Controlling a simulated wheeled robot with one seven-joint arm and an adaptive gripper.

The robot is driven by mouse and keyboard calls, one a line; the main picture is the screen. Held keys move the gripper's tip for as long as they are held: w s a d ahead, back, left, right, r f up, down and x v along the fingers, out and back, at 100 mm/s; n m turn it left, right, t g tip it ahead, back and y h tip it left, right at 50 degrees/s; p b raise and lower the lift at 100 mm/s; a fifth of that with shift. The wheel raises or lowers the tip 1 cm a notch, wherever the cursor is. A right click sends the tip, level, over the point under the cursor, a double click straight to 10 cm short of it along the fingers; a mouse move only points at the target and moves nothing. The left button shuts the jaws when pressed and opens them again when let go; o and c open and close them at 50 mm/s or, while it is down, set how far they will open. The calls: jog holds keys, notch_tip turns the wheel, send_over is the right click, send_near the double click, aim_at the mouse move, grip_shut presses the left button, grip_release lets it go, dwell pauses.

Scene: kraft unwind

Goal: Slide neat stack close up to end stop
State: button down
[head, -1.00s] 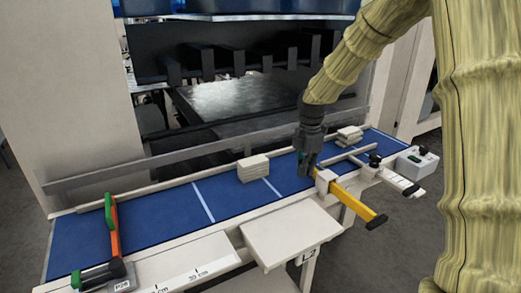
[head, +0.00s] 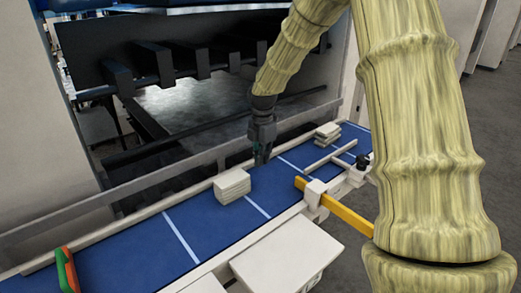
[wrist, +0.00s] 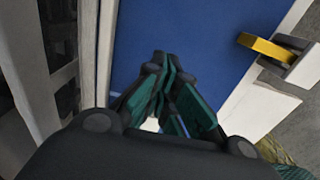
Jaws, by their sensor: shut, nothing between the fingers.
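The neat stack (head: 232,186) of pale flat pieces stands squared up on the blue belt (head: 195,213) in the head view, close to the back rail. My gripper (head: 260,161) is shut and empty, pointing down just right of the stack; I cannot tell whether it touches it. The wrist view shows my closed fingertips (wrist: 164,62) over bare blue belt, with no stack visible there. An orange-and-green upright bar (head: 67,270) stands at the belt's left end. A pale bar (head: 330,151) lies across the belt towards the right. Neither is clearly marked as the end stop.
A second, uneven stack (head: 327,133) sits farther right on the belt. A yellow bar (head: 335,207) sticks out over the front edge, also visible in the wrist view (wrist: 268,48). A pale rail (head: 125,218) runs behind the belt. The belt left of the neat stack is clear.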

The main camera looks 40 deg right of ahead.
aim_at(253, 184)
jog(key=f+p, duration=0.1)
jog(key=f, duration=0.4)
jog(key=shift+s+f+p, duration=0.1)
jog(key=shift+s+p, duration=0.1)
jog(key=shift+p, duration=0.2)
jog(key=a+p, duration=0.1)
jog(key=a, duration=0.1)
jog(key=shift+a+p, duration=0.35)
jog(key=shift+a, duration=0.05)
jog(key=shift+s+a, duration=0.15)
jog(key=shift+a, duration=0.4)
jog(key=shift+f, duration=0.1)
jog(key=shift+a, duration=0.1)
